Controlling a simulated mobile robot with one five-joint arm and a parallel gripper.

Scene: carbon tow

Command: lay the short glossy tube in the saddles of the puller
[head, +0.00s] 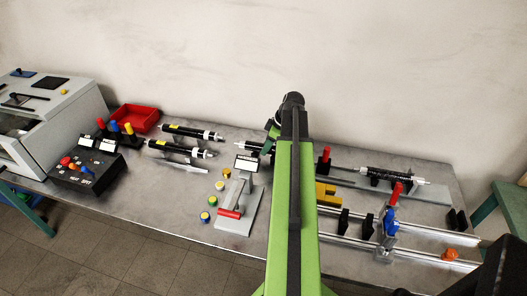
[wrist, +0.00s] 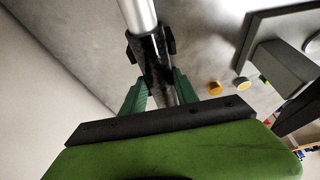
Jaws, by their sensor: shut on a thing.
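My gripper (wrist: 159,80) is shut on a dark tube (wrist: 155,50) with a pale silvery end (wrist: 138,14). Its green fingers and dark pads lie on both sides of the dark part, and grey tabletop shows behind. In the head view my green arm hides most of the gripper; part of a dark tube (head: 247,146) shows left of the arm, and I cannot tell if it is the held one. The puller (head: 415,262) is at the right, with metal rails and black saddles (head: 343,221), (head: 368,226). No tube lies in these two saddles.
Two black tubes (head: 190,131), (head: 180,148) lie at the left, near a red bin (head: 134,118) and a control box (head: 88,170). Another tube (head: 390,177) lies at the back right. Coloured caps (head: 220,186) and a grey stand (head: 240,208) are left of my arm. A red-handled clamp (head: 392,205) rises beside the saddles.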

